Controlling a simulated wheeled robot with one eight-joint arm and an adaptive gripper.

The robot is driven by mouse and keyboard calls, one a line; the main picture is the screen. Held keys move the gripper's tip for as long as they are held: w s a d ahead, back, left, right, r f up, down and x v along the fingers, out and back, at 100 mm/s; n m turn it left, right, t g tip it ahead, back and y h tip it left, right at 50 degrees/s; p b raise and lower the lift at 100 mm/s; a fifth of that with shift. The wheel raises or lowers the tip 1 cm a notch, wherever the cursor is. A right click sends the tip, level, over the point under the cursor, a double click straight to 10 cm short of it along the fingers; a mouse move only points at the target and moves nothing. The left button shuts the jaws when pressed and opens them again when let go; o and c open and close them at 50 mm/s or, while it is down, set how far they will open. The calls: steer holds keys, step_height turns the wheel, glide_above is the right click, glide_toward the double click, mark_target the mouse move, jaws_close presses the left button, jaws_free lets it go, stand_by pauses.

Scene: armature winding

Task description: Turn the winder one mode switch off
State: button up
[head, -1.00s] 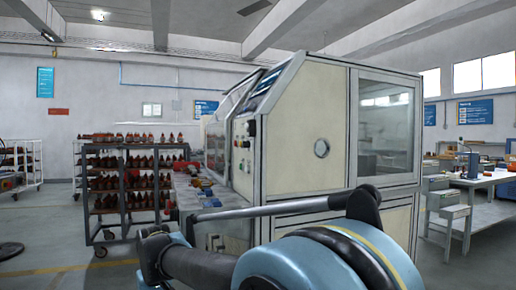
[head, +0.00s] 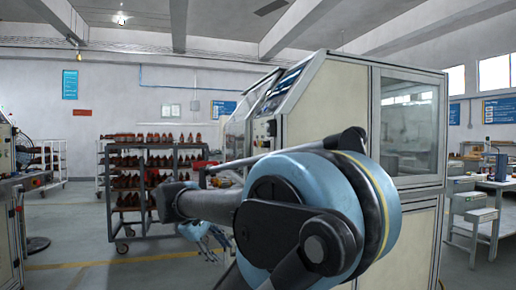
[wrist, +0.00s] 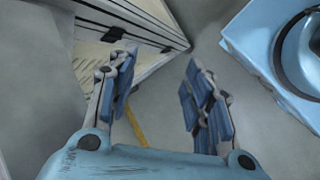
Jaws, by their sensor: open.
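A cream and grey winding machine (head: 330,100) with a windowed side stands right of centre in the head view. Its control panel (head: 265,130) shows at its left edge, with small controls too small to tell apart. I cannot tell which one is the mode switch, or whether this machine is winder one. My arm hides the machine's lower front. My gripper (head: 208,243) hangs low, left of the machine and below the panel, partly hidden by my arm. In the wrist view my gripper (wrist: 160,62) is open and empty, with its fingers spread above the floor.
A dark rack (head: 150,185) with several rows of copper-brown parts stands behind, left of the machine. Another machine (head: 10,210) shows at the left edge. A workbench (head: 485,205) stands at the right.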

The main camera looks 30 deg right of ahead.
steer(key=w+d+r+g+h, duration=0.1)
steer(key=w+d+r+h, duration=0.3)
steer(key=r, duration=0.7)
steer(key=w+r+n+g+h, duration=0.1)
steer(key=w+r+g+h, duration=0.15)
steer(key=w+r, duration=0.65)
steer(key=w+d+r+g+h, duration=0.1)
steer(key=w+d+r+h, duration=0.25)
steer(key=r, duration=0.95)
steer(key=x, duration=1.6)
steer(key=shift+s+d, duration=0.25)
steer(key=shift+s, duration=0.05)
steer(key=shift+f, duration=0.1)
steer(key=c, duration=1.1)
